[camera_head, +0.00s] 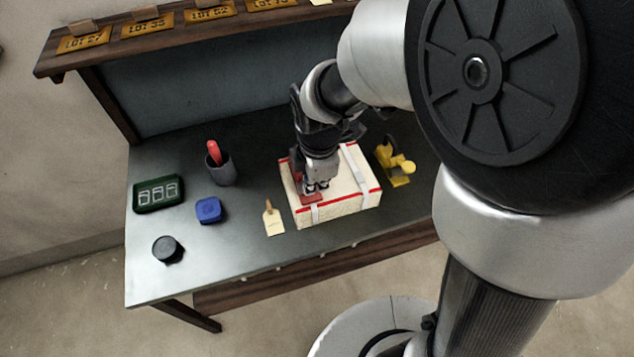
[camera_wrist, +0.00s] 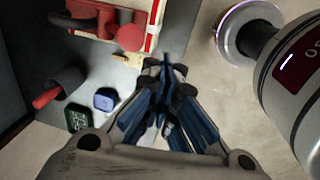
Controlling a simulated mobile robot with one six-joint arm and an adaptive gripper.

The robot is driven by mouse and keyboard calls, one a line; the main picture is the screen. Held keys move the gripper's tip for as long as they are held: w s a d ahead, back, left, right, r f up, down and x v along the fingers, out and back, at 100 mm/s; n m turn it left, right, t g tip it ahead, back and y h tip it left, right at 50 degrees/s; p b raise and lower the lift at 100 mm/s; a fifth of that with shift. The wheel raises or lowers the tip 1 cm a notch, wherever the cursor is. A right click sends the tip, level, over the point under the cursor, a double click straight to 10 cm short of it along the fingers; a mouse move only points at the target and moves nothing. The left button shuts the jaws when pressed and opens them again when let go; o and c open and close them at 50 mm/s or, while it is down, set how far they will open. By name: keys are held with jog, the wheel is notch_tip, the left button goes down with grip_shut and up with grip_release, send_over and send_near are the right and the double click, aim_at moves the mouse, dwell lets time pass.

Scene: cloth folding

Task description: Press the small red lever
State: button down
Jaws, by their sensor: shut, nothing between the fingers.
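A small red device (camera_head: 306,190) sits on top of a cream box with red edging (camera_head: 345,195), partly hidden behind my gripper in the head view. In the wrist view the red device shows a round red pad (camera_wrist: 130,38) and a dark curved handle (camera_wrist: 84,22); which part is the lever I cannot tell for sure. My gripper (camera_head: 318,187) points down over the left part of the box, close to the red device. In the wrist view my gripper (camera_wrist: 166,66) is shut and empty, its tips beside the round pad. Contact cannot be made out.
On the table (camera_head: 230,260) are a grey cup (camera_head: 222,172) with a red-handled item, a blue block (camera_head: 208,210), a green counter (camera_head: 158,194), a dark round pot (camera_head: 168,250), a paper tag (camera_head: 273,221) and a yellow tool (camera_head: 394,162). A shelf (camera_head: 180,32) runs along the back.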

notch_tip(320, 180, up, 6)
jog(key=s+p, duration=0.1)
jog(key=shift+s, duration=0.15)
dwell(0.6)
jog(key=s+d+r+m+t+b, duration=0.1)
jog(key=s+d+r+m, duration=0.3)
jog(key=m, duration=0.6)
jog(key=s+d+r+m+t+b, duration=0.1)
jog(key=s+d+r+m, duration=0.3)
jog(key=s+d+m, duration=0.4)
jog(key=s+m+t, duration=0.1)
jog(key=s+m, duration=0.1)
jog(key=m, duration=0.1)
jog(key=shift+d+r, duration=0.15)
jog(key=shift+r, duration=0.25)
